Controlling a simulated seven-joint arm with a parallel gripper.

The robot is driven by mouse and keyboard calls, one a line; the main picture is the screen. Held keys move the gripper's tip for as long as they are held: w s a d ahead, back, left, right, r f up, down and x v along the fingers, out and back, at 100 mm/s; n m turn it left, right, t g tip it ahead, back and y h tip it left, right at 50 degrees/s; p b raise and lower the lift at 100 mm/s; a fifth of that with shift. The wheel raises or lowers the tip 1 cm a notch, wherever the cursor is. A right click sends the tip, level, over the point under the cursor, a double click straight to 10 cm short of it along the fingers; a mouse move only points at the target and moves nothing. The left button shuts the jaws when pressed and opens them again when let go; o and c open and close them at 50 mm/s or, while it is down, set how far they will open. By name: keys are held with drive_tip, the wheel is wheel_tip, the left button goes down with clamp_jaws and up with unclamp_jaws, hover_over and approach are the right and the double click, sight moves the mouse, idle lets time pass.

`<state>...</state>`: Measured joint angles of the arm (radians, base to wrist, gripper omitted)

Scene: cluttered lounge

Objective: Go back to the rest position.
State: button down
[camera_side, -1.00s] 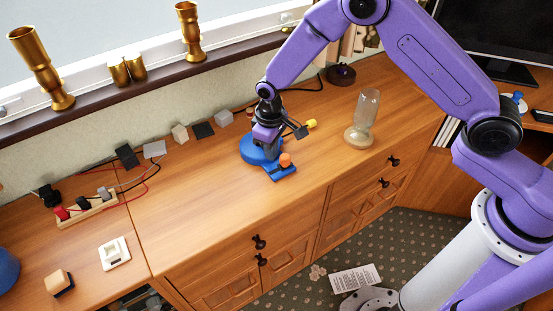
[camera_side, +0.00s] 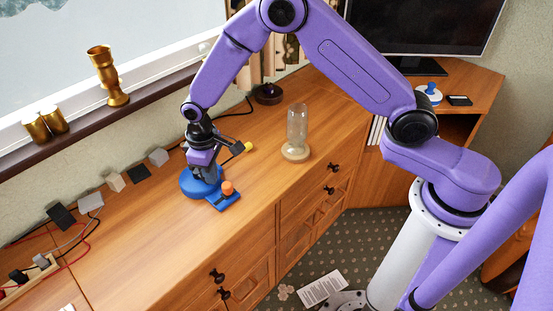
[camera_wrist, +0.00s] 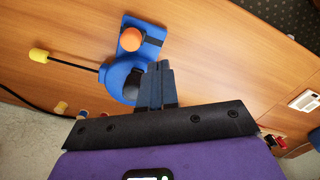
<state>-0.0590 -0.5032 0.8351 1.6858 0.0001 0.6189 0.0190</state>
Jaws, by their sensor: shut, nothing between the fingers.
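My gripper (camera_side: 207,174) is low over the wooden cabinet top, right at the round blue base (camera_side: 195,183) in the side view. Its fingers are shut with nothing between them; in the wrist view the closed fingertips (camera_wrist: 160,66) show beside the blue device. The device has a blue plate with an orange knob (camera_side: 228,187), which also shows in the wrist view (camera_wrist: 130,39). A dark lever with a yellow tip (camera_side: 248,146) sticks out to the right behind the gripper. I cannot tell whether the fingers touch the device.
A clear glass bottle (camera_side: 297,128) stands upside down on a round wooden base to the right. Several small blocks, such as a black one (camera_side: 138,174), line the wall. Brass goblets (camera_side: 107,75) stand on the sill. The cabinet top's front strip is clear.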

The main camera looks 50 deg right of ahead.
drive_tip(key=s+d+r+n, duration=0.2)
drive_tip(key=s+r, duration=0.6)
drive_tip(key=r, duration=0.1)
drive_tip(key=s+d+r+n, duration=0.2)
drive_tip(key=s+d+r, duration=0.2)
drive_tip(key=s+d, duration=0.3)
drive_tip(key=s+d+r+n, duration=0.2)
drive_tip(key=s+d, duration=0.6)
drive_tip(key=s, duration=0.9)
wheel_tip(320, 180, up, 3)
drive_tip(key=shift+d+f, duration=0.1)
drive_tip(key=shift+d, duration=0.15)
drive_tip(key=shift+w, duration=0.1)
